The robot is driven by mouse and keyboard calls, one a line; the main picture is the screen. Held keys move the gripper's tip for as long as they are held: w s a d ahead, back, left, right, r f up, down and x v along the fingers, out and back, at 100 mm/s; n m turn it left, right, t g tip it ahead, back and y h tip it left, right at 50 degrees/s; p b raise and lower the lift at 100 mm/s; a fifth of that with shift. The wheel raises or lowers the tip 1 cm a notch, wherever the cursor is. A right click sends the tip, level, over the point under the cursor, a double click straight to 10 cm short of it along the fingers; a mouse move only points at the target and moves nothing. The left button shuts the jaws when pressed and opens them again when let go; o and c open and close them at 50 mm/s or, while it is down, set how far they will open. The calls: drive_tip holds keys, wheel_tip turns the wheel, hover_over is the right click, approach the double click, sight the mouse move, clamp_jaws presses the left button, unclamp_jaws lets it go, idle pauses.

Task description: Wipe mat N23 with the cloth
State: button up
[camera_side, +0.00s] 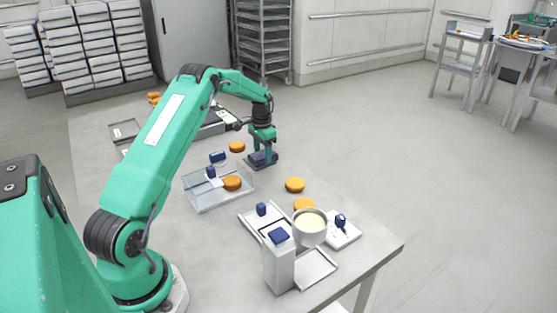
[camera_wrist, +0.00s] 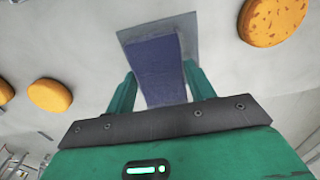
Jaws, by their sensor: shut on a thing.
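My gripper (camera_side: 262,147) is low over the table, pointing down, and shut on a dark blue cloth (camera_side: 257,157). In the wrist view, the cloth (camera_wrist: 155,72) shows as a blue block between the two green fingers of my gripper (camera_wrist: 160,85). A flat grey-blue mat (camera_wrist: 187,40) lies beneath the cloth and shows around its far end and right side. In the side view the mat (camera_side: 250,167) is mostly hidden by the gripper and cloth. No label is readable on it, so I cannot tell whether it is N23.
Orange rounds (camera_side: 295,185) lie on the table near the mat, one (camera_wrist: 272,20) to its right in the wrist view. A clear tray (camera_side: 205,204) stands at front left. A pot (camera_side: 310,232) and a tall grey box (camera_side: 279,266) stand toward the front edge.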

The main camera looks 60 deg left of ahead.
sight(253, 153)
drive_tip(key=shift+a, duration=1.2)
drive_tip(key=shift+f, duration=0.1)
drive_tip(key=shift+s, duration=0.2)
drive_tip(key=shift+s, duration=1.05)
drive_tip(key=shift+d, duration=0.15)
drive_tip(key=shift+d, duration=1.75)
drive_tip(key=shift+f, duration=0.1)
